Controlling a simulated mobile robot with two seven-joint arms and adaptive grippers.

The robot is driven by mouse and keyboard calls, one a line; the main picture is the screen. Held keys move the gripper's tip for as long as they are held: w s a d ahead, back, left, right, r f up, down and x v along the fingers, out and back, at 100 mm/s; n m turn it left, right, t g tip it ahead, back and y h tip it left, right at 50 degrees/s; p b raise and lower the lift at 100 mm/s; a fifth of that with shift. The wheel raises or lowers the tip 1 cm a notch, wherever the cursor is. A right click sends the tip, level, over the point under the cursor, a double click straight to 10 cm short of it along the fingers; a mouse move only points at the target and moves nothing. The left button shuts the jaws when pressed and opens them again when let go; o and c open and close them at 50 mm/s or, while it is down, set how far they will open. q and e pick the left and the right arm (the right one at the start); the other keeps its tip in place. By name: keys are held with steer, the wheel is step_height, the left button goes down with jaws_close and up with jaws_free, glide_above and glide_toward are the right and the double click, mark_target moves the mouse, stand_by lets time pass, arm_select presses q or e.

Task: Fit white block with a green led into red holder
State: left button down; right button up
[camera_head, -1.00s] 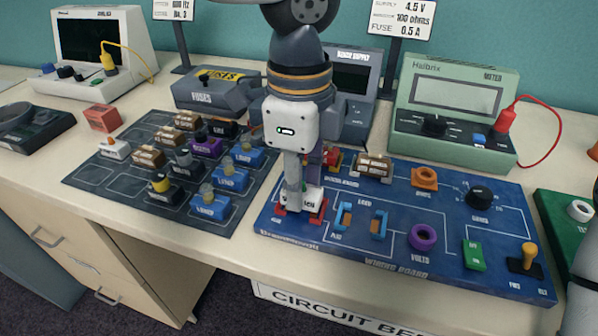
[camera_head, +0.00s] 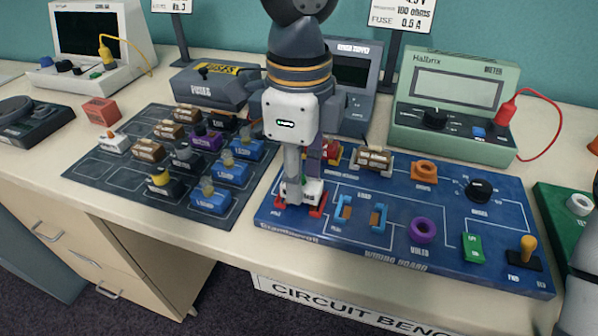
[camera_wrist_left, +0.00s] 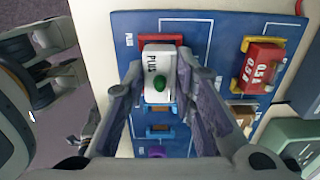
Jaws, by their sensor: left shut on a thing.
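The white block (camera_wrist_left: 158,74) reads PLUS and carries a green LED (camera_wrist_left: 160,84) in the left wrist view. My left gripper (camera_head: 302,190) is shut on it, pointing down at the front left of the blue wiring board. The block (camera_head: 313,187) shows only partly behind the fingers in the head view. The red holder (camera_head: 317,211) lies directly under the block, and its red rim (camera_wrist_left: 174,39) shows past the block's far end in the left wrist view. I cannot tell how deep the block sits in the holder. My right gripper is out of view.
The wiring board (camera_head: 300,228) also bears blue holders (camera_head: 378,218), a purple ring (camera_head: 422,231) and a green switch (camera_head: 472,248). A dark tray (camera_head: 110,170) with several blocks lies left. A green meter (camera_head: 455,105) stands behind. The counter's front edge is close.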

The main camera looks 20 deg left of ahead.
arm_select(q)
steer(key=shift+f, duration=0.6)
stand_by(0.8)
steer(key=c, duration=0.8)
jaws_free()
steer(key=shift+o, duration=0.2)
steer(key=shift+r, duration=4)
